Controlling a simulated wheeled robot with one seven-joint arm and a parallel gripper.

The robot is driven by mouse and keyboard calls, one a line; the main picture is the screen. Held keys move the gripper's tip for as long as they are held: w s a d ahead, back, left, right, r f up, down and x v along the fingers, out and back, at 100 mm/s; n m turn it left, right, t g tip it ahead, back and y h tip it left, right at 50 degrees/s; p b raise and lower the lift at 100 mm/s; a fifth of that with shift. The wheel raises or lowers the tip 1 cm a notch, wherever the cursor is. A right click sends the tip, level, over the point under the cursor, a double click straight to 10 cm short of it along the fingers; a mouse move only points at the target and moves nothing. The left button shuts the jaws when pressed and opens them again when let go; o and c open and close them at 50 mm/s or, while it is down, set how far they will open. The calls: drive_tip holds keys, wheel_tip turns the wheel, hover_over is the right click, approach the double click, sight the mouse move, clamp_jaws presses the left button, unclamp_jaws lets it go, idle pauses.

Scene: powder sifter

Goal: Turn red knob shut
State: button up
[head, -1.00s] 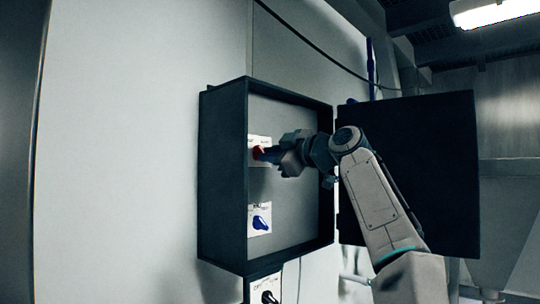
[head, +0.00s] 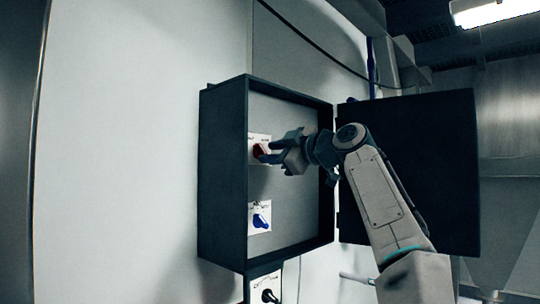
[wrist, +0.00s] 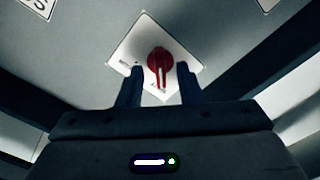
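The red knob (head: 259,151) is on a white label plate in the upper part of the open dark control box (head: 223,180). In the wrist view the red knob (wrist: 160,68) shows a raised grip with a white line, between and just beyond my two dark fingers. My gripper (head: 273,153) reaches into the box from the right, at the knob. In the wrist view my gripper (wrist: 160,85) is open, with one finger on each side of the knob and gaps visible. I cannot tell whether a fingertip touches it.
A blue knob (head: 261,219) sits on its own plate lower in the box. The box door (head: 425,170) stands open at the right, behind my arm. A black switch (head: 268,290) is below the box. Bare wall (head: 130,150) lies to the left.

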drive_tip(key=b+v, duration=0.4)
drive_tip(key=v, duration=0.9)
drive_tip(key=w+a+f+m+g+h, duration=0.2)
drive_tip(key=a+f+m+h, duration=0.2)
drive_tip(key=a+f, duration=0.5)
drive_tip(key=s+f+m+g+h, duration=0.25)
drive_tip(key=f+m+h, duration=0.2)
drive_tip(key=f, duration=0.85)
drive_tip(key=s+d+f+m+g+h, duration=0.1)
drive_tip(key=s+d+f+m, duration=0.2)
drive_tip(key=s+f, duration=0.5)
drive_tip(key=s+d+f+m+g+h, duration=0.2)
drive_tip(key=s+d+f, duration=0.3)
drive_tip(key=s+f, duration=0.4)
drive_tip(key=s+d+f+m+g+h, duration=0.1)
drive_tip(key=s+d+f+m, duration=0.3)
drive_tip(key=f, duration=1.4)
drive_tip(key=s, duration=0.4)
drive_tip(key=shift+s+f+m+b, duration=0.3)
drive_tip(key=shift+m+b, duration=0.05)
drive_tip(key=shift+b, duration=0.05)
